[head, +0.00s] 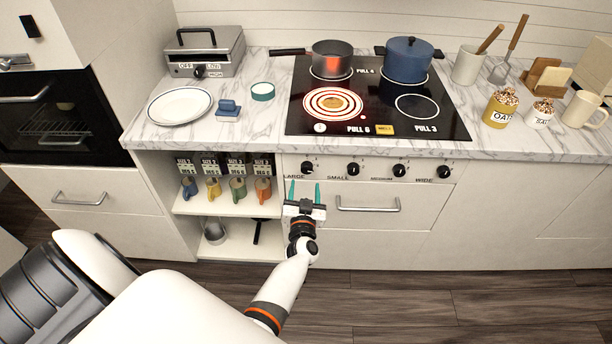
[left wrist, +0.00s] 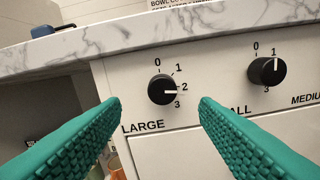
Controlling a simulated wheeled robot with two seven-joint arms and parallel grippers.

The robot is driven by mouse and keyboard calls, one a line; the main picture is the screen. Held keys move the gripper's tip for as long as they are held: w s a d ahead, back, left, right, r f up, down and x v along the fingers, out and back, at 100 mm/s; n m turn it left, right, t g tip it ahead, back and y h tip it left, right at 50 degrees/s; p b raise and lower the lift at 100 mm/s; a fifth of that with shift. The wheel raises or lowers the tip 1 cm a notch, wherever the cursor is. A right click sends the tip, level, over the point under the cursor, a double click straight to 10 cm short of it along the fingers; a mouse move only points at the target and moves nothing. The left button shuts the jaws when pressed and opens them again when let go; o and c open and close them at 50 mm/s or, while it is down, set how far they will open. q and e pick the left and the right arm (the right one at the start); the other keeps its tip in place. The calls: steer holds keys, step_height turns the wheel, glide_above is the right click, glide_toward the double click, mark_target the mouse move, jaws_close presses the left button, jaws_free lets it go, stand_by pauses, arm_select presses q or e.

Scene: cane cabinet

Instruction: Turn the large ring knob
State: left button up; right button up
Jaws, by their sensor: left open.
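The large ring knob (head: 307,167) is the black round knob above the LARGE label, leftmost on the white stove front. In the left wrist view the knob (left wrist: 161,89) shows its white mark pointing right, between 2 and 3. My left gripper (head: 304,185) is open and empty, just in front of and a little below the knob. In the left wrist view its two green fingers (left wrist: 160,102) are spread to either side of the knob, apart from it. The large ring (head: 332,103) on the cooktop shows red and white circles. My right gripper is not in view.
Above is the marble counter edge (left wrist: 110,38). A drawer handle (head: 367,207) lies right of my gripper, and an open shelf with several mugs (head: 238,189) lies left.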

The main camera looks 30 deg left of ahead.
mark_target(307, 172)
arm_select(q)
steer(key=b+x, duration=0.2)
steer(key=x, duration=0.4)
steer(key=shift+w+d+f, duration=0.1)
steer(key=shift+d+f, duration=0.05)
steer(key=shift+f, duration=0.05)
steer(key=shift+w+a+r+b, duration=0.15)
steer(key=shift+w+a+b, duration=0.15)
steer(key=shift+w+b, duration=0.1)
steer(key=c, duration=1)
steer(key=shift+o, duration=0.2)
